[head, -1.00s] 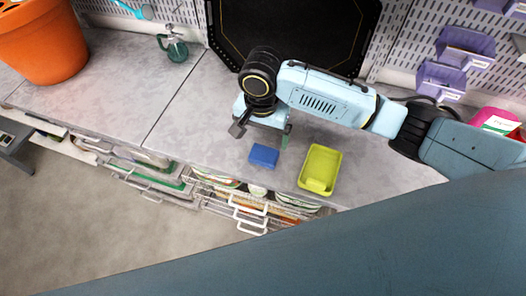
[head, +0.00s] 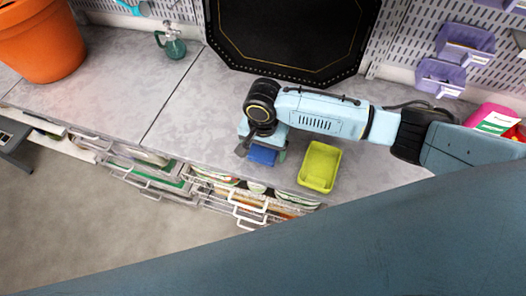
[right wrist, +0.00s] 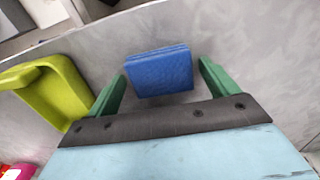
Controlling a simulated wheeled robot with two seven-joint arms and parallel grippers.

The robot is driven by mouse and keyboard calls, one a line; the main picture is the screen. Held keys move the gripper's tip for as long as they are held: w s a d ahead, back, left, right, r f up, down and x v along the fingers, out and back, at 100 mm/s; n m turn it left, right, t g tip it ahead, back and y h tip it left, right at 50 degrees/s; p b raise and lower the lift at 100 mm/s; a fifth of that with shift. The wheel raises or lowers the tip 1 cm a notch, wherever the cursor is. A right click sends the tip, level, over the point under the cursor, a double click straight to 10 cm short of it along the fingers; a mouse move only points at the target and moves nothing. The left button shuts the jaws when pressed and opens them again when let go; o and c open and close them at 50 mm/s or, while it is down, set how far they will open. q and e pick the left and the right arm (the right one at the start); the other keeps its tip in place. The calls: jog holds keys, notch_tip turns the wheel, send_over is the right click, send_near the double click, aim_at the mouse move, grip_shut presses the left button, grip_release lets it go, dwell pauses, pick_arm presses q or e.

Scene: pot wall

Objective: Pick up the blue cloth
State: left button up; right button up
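The blue cloth (head: 262,155) is a small folded block on the grey counter near its front edge. It also shows in the right wrist view (right wrist: 160,72). My right gripper (head: 263,152) is above the cloth. In the right wrist view its two green fingers (right wrist: 158,88) are open, one on each side of the cloth, with a gap to the cloth on both sides. My left gripper is not in view.
A yellow-green tray (head: 320,167) stands just right of the cloth. An orange pot (head: 42,40) and a green spray bottle (head: 171,44) are at the left. A black panel (head: 290,35) stands at the back. Wire drawers (head: 250,205) hang below the counter's front edge.

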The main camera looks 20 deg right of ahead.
aim_at(263, 151)
jog(key=c, duration=0.8)
notch_tip(263, 151, up, 10)
